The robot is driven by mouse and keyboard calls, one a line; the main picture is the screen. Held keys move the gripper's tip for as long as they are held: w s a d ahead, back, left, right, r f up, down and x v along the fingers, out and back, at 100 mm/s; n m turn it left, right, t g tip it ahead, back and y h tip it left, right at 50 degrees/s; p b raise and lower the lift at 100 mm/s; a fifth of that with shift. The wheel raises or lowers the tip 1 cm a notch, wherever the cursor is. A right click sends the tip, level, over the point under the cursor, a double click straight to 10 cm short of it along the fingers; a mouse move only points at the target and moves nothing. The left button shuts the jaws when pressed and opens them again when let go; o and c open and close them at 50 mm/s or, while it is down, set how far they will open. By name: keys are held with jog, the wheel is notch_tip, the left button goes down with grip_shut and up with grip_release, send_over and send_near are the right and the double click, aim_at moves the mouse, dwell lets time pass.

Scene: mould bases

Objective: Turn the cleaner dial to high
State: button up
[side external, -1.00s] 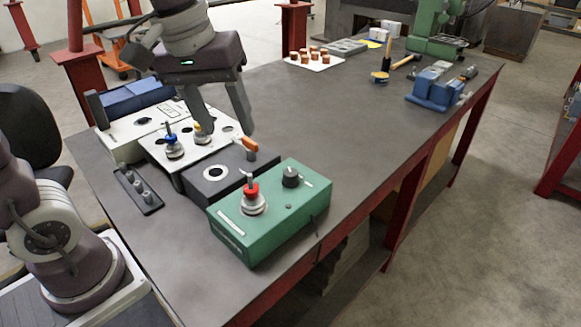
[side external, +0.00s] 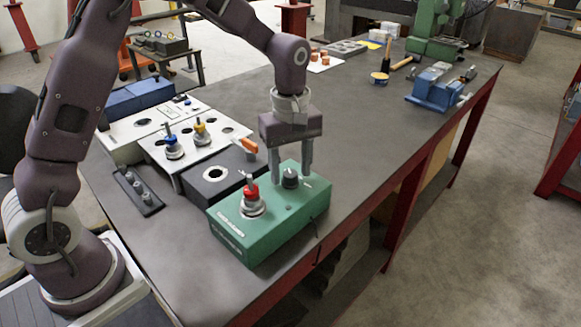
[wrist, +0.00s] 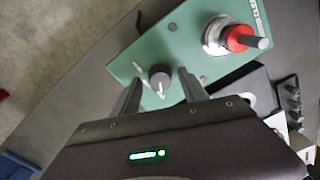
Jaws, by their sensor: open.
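The green box (side external: 235,240) sits at the near edge of the workbench and carries a black dial (side external: 290,178). In the wrist view the dial (wrist: 160,76) shows a pale pointer mark on its lower side. My gripper (side external: 291,180) is open above the green box, pointing down. Its fingers stand on either side of the dial, apart from it in the wrist view (wrist: 165,90). A red-collared part with a metal stem (side external: 252,198) stands upright on the same box, left of the dial. Any lettering by the dial is too small to read.
A dark grey block (side external: 212,175) with a ring and an orange-handled piece (side external: 247,146) stands just behind the green box. A white plate (side external: 222,131) holds blue- and yellow-collared parts. A black rail (side external: 138,192) lies left. The bench right of the box is clear.

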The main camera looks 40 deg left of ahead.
grip_shut()
